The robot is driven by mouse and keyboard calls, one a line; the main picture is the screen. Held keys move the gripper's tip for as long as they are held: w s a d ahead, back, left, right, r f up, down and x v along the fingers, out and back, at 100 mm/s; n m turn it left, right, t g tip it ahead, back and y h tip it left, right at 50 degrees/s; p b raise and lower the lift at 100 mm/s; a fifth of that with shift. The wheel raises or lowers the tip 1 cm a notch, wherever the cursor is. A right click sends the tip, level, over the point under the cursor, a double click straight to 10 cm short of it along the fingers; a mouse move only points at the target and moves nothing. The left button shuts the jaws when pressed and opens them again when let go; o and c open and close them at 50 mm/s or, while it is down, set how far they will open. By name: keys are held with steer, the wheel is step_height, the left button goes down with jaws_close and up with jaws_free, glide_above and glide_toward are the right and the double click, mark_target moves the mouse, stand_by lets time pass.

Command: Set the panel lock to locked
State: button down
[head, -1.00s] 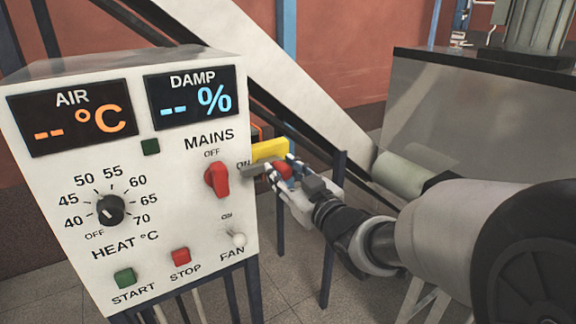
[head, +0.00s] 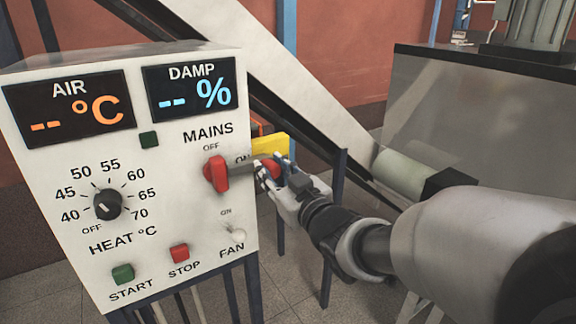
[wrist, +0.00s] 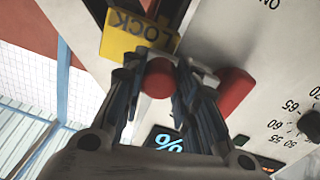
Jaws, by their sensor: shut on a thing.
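The panel lock shows a red round knob (head: 275,168) on a grey bar (head: 243,169) at the right edge of the white control panel (head: 75,185). The bar points left, and its end is close beside the red MAINS knob (head: 216,173); I cannot tell if they touch. A yellow plate (head: 270,146) stands behind; in the wrist view it reads LOCK upside down (wrist: 138,40). My gripper (head: 268,172) is shut on the red round knob, which sits between its fingers in the wrist view (wrist: 158,78). The MAINS knob is just right of it there (wrist: 235,90).
The panel also carries a HEAT dial (head: 107,204), a FAN switch (head: 236,234), a green START button (head: 122,273) and a red STOP button (head: 179,252). Blue posts (head: 332,215) and a sloping chute (head: 255,75) stand behind my gripper.

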steer(key=shift+s+a, duration=0.2)
steer(key=shift+a, duration=0.1)
steer(key=shift+d, duration=0.15)
steer(key=c, duration=1.2)
jaws_free()
steer(key=v, duration=0.7)
steer(key=shift+s, duration=0.25)
